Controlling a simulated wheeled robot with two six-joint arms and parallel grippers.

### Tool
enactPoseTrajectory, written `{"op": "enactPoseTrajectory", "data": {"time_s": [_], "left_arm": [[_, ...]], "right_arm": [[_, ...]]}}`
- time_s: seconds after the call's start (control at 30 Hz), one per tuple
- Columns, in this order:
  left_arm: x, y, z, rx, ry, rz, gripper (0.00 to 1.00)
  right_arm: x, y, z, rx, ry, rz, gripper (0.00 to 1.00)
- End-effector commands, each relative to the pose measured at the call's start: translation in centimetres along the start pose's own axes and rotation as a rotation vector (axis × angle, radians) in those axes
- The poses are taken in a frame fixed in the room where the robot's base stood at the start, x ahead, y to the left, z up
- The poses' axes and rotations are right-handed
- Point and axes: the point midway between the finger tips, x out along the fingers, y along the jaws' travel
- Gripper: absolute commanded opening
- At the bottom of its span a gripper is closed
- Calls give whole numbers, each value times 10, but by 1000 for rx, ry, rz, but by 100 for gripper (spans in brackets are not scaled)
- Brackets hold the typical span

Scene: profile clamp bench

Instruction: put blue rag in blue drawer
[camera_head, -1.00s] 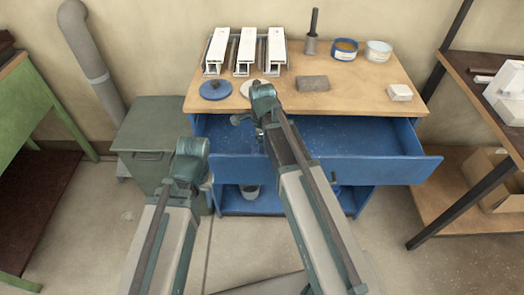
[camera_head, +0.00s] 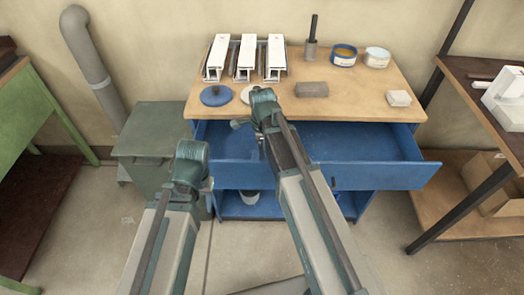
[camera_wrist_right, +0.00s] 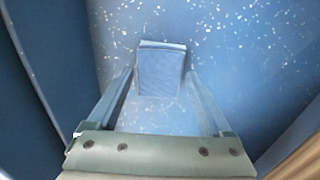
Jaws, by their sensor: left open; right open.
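The blue drawer (camera_head: 380,176) is pulled open under the wooden bench top. A small folded blue rag (camera_wrist_right: 160,72) shows in the right wrist view, lying on a speckled blue surface that looks like the drawer's floor. My right gripper (camera_wrist_right: 160,88) is open, its two fingers on either side of the rag with gaps visible; I cannot tell its exact height above it. My left gripper (camera_head: 207,186) appears at the drawer's left front corner, open and holding nothing visible.
On the bench top (camera_head: 350,102) stand white profiles in clamps (camera_head: 244,58), a blue disc (camera_head: 216,95), a grey block (camera_head: 312,89), a white block (camera_head: 399,98) and two tins (camera_head: 345,54). A green-grey cabinet (camera_head: 150,140) stands left of the bench. A shelf (camera_head: 480,75) is at right.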

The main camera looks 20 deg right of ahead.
Motion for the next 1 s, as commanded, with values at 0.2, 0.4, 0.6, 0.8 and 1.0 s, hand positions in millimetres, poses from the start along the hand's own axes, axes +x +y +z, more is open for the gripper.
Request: {"op": "enactPoseTrajectory", "data": {"time_s": [0.2, 0.4, 0.6, 0.8, 1.0], "left_arm": [[-32, -3, 2, 0, 0, 0, 50], [-62, -6, 4, -1, 0, 0, 50], [-92, -9, 5, -1, 0, 0, 50], [-112, -11, 7, -1, 0, 0, 50], [-114, -11, 7, -1, 0, 0, 50]], "right_arm": [[-32, 0, 0, 0, 0, 0, 84], [-63, 0, 0, 0, 0, 0, 84], [-93, 0, 0, 0, 0, 0, 84], [-112, 0, 0, 0, 0, 0, 84], [-114, 0, 0, 0, 0, 0, 84]]}}
